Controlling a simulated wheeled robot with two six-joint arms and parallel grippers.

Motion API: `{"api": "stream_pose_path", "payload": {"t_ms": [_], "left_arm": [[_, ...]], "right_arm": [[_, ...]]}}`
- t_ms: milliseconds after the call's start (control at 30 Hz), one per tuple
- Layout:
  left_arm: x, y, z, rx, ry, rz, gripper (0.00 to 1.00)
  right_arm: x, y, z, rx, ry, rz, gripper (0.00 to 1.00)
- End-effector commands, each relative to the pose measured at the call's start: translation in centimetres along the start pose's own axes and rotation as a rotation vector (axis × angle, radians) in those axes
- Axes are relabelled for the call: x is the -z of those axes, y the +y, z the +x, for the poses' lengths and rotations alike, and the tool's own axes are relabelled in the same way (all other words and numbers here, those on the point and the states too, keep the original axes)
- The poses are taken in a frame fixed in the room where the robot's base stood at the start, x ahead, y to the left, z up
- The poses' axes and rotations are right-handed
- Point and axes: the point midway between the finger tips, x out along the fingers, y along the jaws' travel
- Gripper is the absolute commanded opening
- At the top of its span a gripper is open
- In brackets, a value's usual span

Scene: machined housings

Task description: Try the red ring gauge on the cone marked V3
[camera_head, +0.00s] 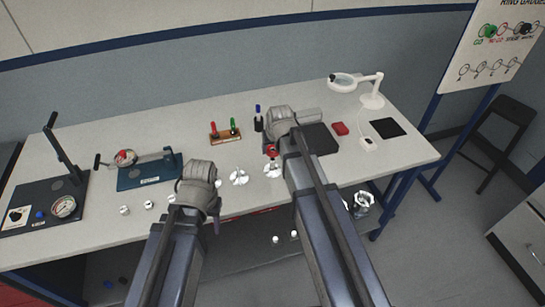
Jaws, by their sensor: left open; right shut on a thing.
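My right gripper (272,153) is shut on a red thing (270,149), which looks like the red ring gauge; its ring is mostly hidden by the gripper and wrist. It is above the bench, close to a shiny metal part (272,169). Another shiny metal part (239,177) stands to the left of it. Smaller metal pieces (148,205) stand in a row further left. I cannot read any V3 mark, so I cannot tell which is that cone. My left gripper (217,226) is open at the bench's front edge, its fingers largely hidden by the wrist.
A wooden rack (225,137) with red and green handles stands behind. A blue-based fixture (145,172) and a dial gauge stand (45,205) are at left.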

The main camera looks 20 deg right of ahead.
Motion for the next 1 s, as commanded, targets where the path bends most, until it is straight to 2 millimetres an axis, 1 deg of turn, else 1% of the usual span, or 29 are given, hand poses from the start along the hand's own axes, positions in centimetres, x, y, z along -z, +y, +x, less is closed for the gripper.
{"api": "stream_pose_path", "payload": {"t_ms": [467, 833, 1000], "left_arm": [[0.0, 0.0, 0.2, 0.000, 0.000, 0.000, 0.50], [0.1, 0.2, 2.1, 0.000, 0.000, 0.000, 0.50], [0.1, 0.2, 2.5, 0.000, 0.000, 0.000, 0.50]], "right_arm": [[-0.1, 0.0, 0.2, 0.000, 0.000, 0.000, 0.00], [-0.8, 0.0, 1.9, 0.000, 0.000, 0.000, 0.00], [-0.9, 0.0, 2.3, 0.000, 0.000, 0.000, 0.00]]}}
